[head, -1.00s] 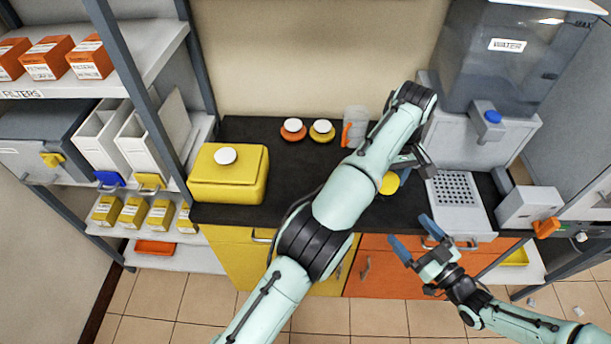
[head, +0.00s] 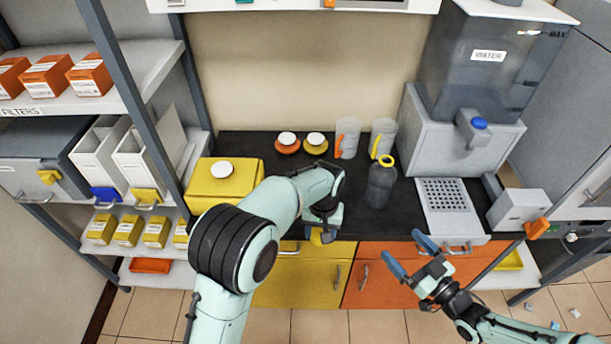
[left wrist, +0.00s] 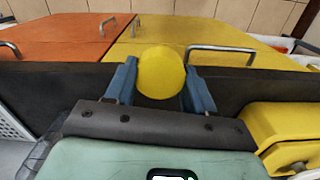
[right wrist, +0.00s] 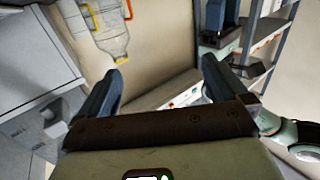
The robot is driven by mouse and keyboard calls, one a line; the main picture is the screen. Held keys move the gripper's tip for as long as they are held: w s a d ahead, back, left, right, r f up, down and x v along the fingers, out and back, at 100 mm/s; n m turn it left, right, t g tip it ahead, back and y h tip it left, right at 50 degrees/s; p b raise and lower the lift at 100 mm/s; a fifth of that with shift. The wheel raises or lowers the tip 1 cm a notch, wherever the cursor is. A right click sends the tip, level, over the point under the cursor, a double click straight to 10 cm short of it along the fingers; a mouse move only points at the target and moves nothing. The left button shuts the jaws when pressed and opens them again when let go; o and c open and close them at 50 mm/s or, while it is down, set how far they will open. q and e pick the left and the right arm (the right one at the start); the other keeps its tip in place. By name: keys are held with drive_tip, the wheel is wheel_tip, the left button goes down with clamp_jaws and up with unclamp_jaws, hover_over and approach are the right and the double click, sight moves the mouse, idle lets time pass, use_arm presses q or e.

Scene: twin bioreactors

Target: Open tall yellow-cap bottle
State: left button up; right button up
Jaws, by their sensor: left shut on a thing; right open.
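The tall bottle (head: 381,186) stands upright on the black counter, grey and see-through, with an open yellow ring at its neck and no cap on it. It also shows upside down in the right wrist view (right wrist: 112,38). My left gripper (head: 327,229) is left of the bottle, near the counter's front edge, shut on the round yellow cap (head: 318,238). In the left wrist view the yellow cap (left wrist: 161,72) sits between both blue fingers. My right gripper (head: 408,257) is open and empty, in front of the counter and right of the bottle.
Two clear jugs (head: 347,139) (head: 383,137), one with an orange handle and one with a yellow handle, stand behind the bottle. A yellow container (head: 235,180) is at the left, two small white-topped jars (head: 287,144) (head: 316,143) at the back. The water dispenser (head: 470,135) is at the right.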

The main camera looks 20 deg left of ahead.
use_arm(q)
drive_tip(key=s+a+f+m, duration=0.2)
drive_tip(key=a+f, duration=0.3)
drive_tip(key=f, duration=0.1)
drive_tip(key=shift+s+f, duration=0.25)
drive_tip(key=shift+s, duration=0.1)
drive_tip(key=shift+a+r, duration=0.1)
drive_tip(key=shift+r, duration=0.05)
